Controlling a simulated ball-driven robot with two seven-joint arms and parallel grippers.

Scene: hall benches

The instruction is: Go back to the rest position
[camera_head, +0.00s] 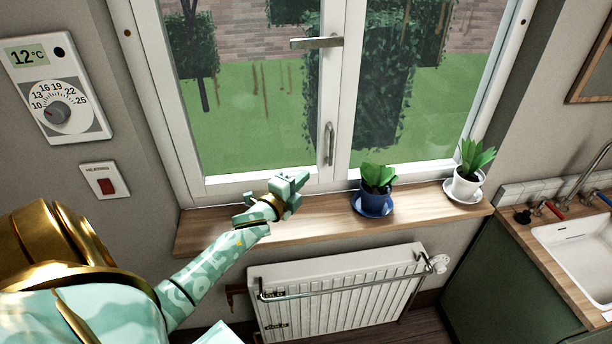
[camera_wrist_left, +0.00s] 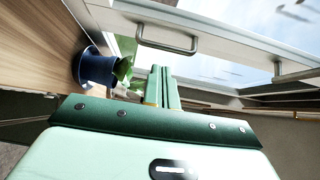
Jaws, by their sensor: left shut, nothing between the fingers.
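My left gripper (camera_head: 292,184) is shut and empty in the head view. It is above the wooden window sill (camera_head: 325,218), in front of the lower window frame and left of the blue pot. In the left wrist view its closed fingers (camera_wrist_left: 161,86) are side by side with nothing between them. My left arm reaches in from the lower left. My right gripper does not show in either view.
A blue pot (camera_head: 373,202) and a white pot (camera_head: 465,187) with plants stand on the sill. The window has a vertical handle (camera_head: 328,144). A radiator (camera_head: 335,300) is below. A sink (camera_head: 580,245) is at right. A thermostat (camera_head: 58,95) and heating switch (camera_head: 104,181) are on the left wall.

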